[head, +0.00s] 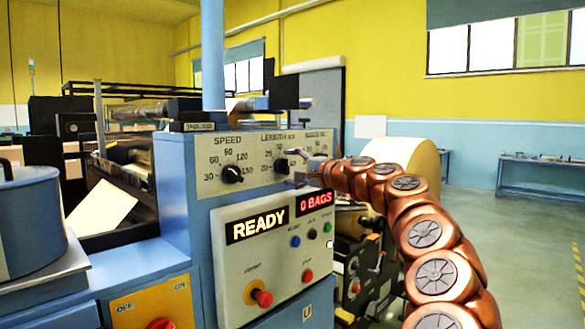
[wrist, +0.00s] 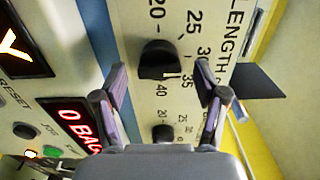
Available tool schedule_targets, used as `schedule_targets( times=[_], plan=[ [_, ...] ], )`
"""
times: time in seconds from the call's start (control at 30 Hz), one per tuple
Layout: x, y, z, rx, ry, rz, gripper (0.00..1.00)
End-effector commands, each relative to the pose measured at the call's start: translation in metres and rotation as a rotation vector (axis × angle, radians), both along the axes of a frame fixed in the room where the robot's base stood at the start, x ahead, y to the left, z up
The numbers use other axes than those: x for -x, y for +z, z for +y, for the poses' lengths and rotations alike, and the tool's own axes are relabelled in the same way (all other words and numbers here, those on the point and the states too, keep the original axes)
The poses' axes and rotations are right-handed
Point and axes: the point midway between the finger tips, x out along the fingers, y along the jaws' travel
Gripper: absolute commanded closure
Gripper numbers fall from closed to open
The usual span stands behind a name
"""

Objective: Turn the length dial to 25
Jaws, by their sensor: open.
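The length dial is a black knob (wrist: 158,60) on the cream panel, with the numbers 20, 25, 30, 35 and 40 around it in the wrist view. It also shows in the head view (head: 281,166), just left of my gripper. Where its pointer stands I cannot tell. My gripper (wrist: 162,76) is open, its two purple-padded fingers apart on either side of the space in front of the knob. Nothing is held. I cannot tell if a finger touches the knob. In the head view my gripper (head: 299,170) is close to the panel.
The speed dial (head: 232,174) is left of the length dial. Another black dial (wrist: 162,132) shows below it in the wrist view. The READY display (head: 258,226), the 0 BAGS display (head: 314,203) and several push-buttons sit lower. A dark plate (wrist: 258,82) juts out beside the right finger.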

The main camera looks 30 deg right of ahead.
Motion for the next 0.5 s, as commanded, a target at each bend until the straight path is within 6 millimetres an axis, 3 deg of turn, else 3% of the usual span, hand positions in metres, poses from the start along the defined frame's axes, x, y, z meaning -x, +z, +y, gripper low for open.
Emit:
schedule_targets(
  times=[0.2,0.5],
  plan=[
    [0.0000,-0.0002,0.0000,0.000,0.000,0.000,0.30],
    [0.0000,-0.0003,-0.0003,0.000,0.000,0.001,0.61]
  ],
)
